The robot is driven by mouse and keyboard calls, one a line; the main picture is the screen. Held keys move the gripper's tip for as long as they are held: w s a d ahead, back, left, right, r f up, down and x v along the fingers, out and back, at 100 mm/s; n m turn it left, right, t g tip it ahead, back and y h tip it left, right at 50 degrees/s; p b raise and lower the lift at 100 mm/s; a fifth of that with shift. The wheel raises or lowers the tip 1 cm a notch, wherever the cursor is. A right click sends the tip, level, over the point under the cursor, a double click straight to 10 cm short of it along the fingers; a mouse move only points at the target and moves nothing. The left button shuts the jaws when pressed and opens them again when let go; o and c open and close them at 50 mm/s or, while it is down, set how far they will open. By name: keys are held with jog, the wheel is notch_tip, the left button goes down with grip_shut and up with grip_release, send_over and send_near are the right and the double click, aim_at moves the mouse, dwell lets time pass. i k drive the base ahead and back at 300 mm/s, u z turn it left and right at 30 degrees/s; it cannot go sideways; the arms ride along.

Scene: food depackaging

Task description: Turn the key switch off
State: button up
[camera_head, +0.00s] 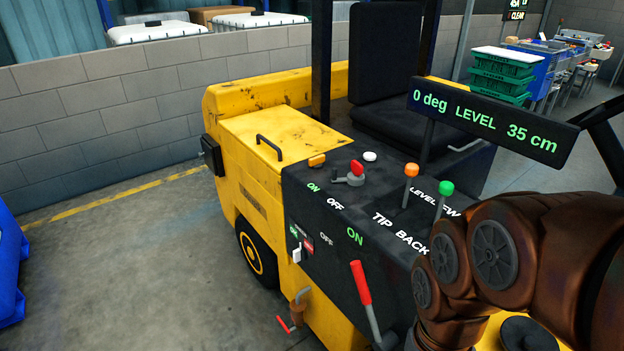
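A red-topped switch with a grey metal base (355,174) stands on the black control panel (300,170) of a yellow forklift-like vehicle. It looks like the key switch. A short grey part sticks out from its left side, toward a green "ON" label (313,187). A white "OFF" label (335,203) is to the right of that one. Which label the switch points to is not clear at this size. My brown arm links fill the lower right. My gripper is not visible.
An orange-knobbed lever (411,171) and a green-knobbed lever (446,189) stand right of the switch. A red-handled lever (361,284) rises in front. A display (485,122) reads "0 deg LEVEL 35 cm". A small white toggle (297,254) sits on the panel's side.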

aim_at(350, 178)
jog(key=k, duration=0.5)
jog(key=u, duration=0.85)
jog(key=i, duration=0.8)
jog(key=u, duration=0.25)
